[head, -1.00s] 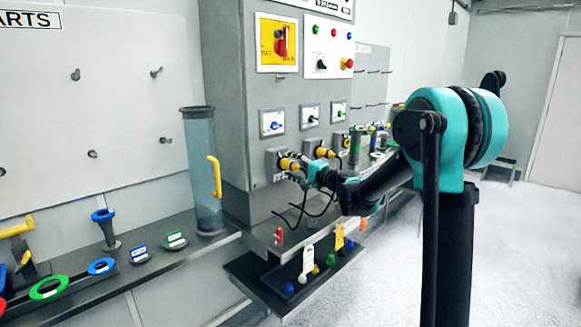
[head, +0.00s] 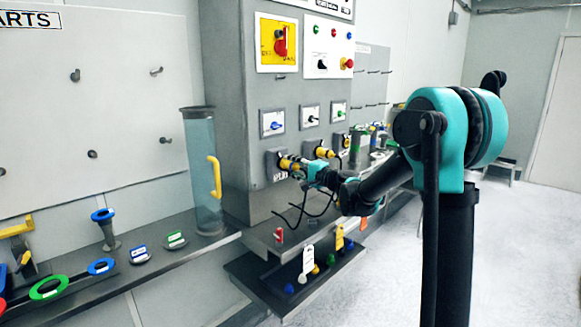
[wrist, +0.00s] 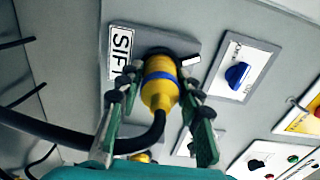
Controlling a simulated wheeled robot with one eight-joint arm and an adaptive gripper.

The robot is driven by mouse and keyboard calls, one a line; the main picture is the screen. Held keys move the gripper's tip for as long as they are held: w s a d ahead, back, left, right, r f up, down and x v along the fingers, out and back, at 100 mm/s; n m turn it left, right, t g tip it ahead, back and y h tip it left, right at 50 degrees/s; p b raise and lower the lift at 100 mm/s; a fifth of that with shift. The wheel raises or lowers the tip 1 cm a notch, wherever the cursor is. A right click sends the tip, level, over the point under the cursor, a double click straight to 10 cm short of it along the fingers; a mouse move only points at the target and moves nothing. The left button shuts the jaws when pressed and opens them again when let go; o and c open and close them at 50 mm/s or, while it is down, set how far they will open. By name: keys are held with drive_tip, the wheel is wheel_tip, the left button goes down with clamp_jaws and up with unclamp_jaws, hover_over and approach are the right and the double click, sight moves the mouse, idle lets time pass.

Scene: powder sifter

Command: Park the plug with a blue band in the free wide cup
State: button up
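The plug with a blue band (wrist: 160,88) is yellow and sits in a socket on the cabinet front, beside a label reading "SIF". A black cable runs from it to the lower left in the wrist view. My gripper (wrist: 160,78) has one finger on each side of the plug; the fingers look open, with thin gaps beside it. In the head view my gripper (head: 300,166) is at the left socket of the cabinet, and the plug is mostly hidden by it. I cannot make out the wide cups clearly.
A second yellow plug (head: 323,153) is in the socket to the right. Black cables hang below. A low shelf (head: 262,283) with tags and coloured knobs lies under the cabinet. A clear cylinder with a yellow handle (head: 203,165) stands to the left. Blue-knob switch (wrist: 237,75) is near the plug.

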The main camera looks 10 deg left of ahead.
sight(300, 168)
clamp_jaws()
drive_tip(key=shift+d, duration=0.1)
drive_tip(key=shift+v, duration=2.9)
drive_tip(key=w+d+f+m+t+h, duration=0.3)
drive_tip(key=d+f+h, duration=0.4)
drive_tip(key=d, duration=0.6)
drive_tip(key=w+d+f+m+t+h, duration=0.4)
drive_tip(key=w+d+f+m+h, duration=0.2)
drive_tip(key=d+f, duration=0.4)
drive_tip(key=d+m+h, duration=0.1)
drive_tip(key=d, duration=0.1)
drive_tip(key=shift+w+d, duration=0.25)
drive_tip(key=shift+d, duration=0.15)
